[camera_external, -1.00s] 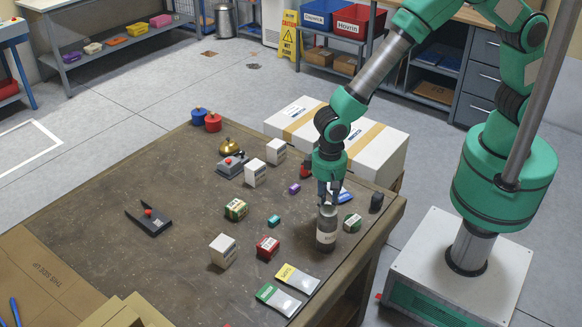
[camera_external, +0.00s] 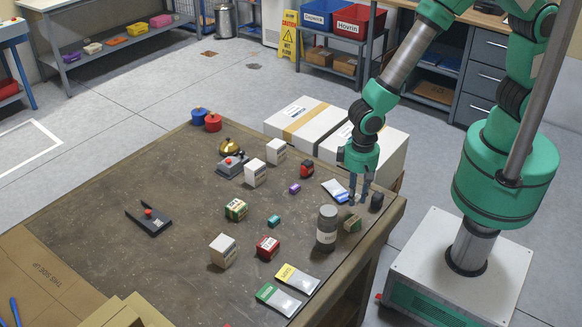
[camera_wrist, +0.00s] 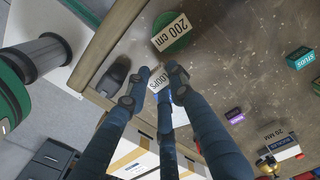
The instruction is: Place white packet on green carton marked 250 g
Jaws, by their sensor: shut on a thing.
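A white packet with a blue end (camera_external: 336,190) lies near the right edge of the table. My gripper (camera_external: 358,199) is at its right end, pointing down. In the wrist view my gripper's fingertips (camera_wrist: 160,78) are close together on the packet (camera_wrist: 158,88), whose printed label shows between them; the fingers hide much of it. A green carton with pale faces (camera_external: 236,210) stands left of centre on the table; its marking is too small to read.
A grey canister (camera_external: 327,228) stands close left of my gripper. A green item (camera_external: 352,222) marked 200 cm sits just in front. A dark object (camera_external: 376,201) is close right. A red box (camera_external: 267,247) and white box (camera_external: 223,250) stand near the green carton.

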